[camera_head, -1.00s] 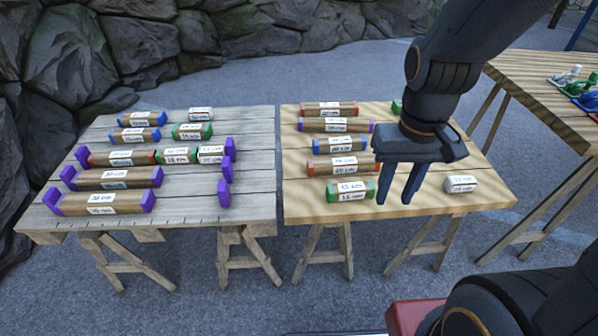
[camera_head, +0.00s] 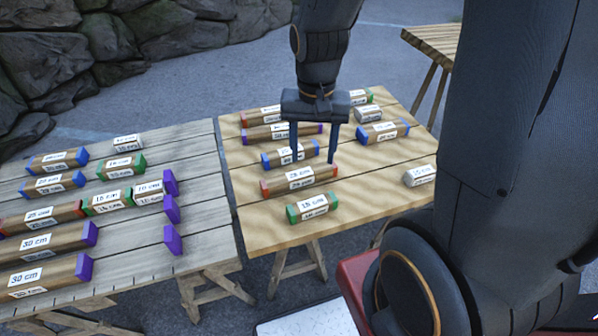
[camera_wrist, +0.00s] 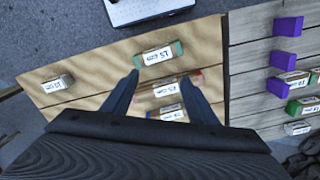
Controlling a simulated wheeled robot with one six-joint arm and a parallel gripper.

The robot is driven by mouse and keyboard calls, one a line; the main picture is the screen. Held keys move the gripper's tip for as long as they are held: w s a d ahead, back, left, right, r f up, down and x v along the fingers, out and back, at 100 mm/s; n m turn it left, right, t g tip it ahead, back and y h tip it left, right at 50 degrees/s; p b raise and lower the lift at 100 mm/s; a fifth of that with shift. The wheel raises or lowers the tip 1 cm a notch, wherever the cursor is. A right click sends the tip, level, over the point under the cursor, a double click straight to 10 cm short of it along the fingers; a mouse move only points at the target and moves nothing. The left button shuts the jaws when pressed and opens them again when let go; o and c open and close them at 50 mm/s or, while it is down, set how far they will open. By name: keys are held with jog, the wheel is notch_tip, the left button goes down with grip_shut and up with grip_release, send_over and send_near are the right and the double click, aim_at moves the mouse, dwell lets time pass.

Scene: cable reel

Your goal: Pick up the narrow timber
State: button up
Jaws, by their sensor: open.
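Several timber pieces with coloured ends and white length labels lie on the right-hand table (camera_head: 258,222). They include a red-ended timber (camera_head: 325,175), a blue-ended timber (camera_head: 302,152), a purple-ended timber (camera_head: 262,136) and a green-ended timber (camera_head: 333,203). I cannot tell for sure which one is the narrow timber. My gripper (camera_head: 314,161) points down over this table, open and empty, its fingertips near the red-ended and blue-ended timbers. In the wrist view my gripper (camera_wrist: 158,77) shows the green-ended timber (camera_wrist: 178,48) just beyond its fingertips and the red-ended timber (camera_wrist: 154,91) between its fingers.
A small white-ended piece (camera_head: 420,176) lies at the right of this table, and another blue-ended piece (camera_head: 368,135) lies farther back. The grey left-hand table (camera_head: 200,212) holds more timbers and purple upright blocks (camera_head: 173,209). A third table (camera_head: 432,37) stands behind.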

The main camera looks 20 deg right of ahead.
jog(key=w+f+m+p, duration=0.3)
jog(key=w+f+m, duration=0.2)
jog(key=w+m, duration=0.15)
jog(key=m+p, duration=0.2)
jog(key=m, duration=0.4)
send_over(299, 174)
jog(key=f, duration=0.7)
jog(key=shift+w+a+f, duration=0.15)
jog(key=shift+a+f, duration=0.05)
jog(key=shift+a, duration=0.15)
jog(key=shift+w+f, duration=0.1)
jog(key=shift+f, duration=0.2)
notch_tip(299, 174, down, 2)
jog(key=shift+f, duration=0.1)
jog(key=f, duration=0.1)
jog(key=f+p, duration=0.1)
jog(key=d+f+p, duration=0.1)
jog(key=f, duration=0.1)
jog(key=shift+s, duration=0.3)
jog(key=shift+f, duration=0.7)
jog(key=shift+w, duration=0.1)
jog(key=c, duration=1.3)
jog(key=shift+o, duration=0.2)
jog(key=shift+r, duration=0.1)
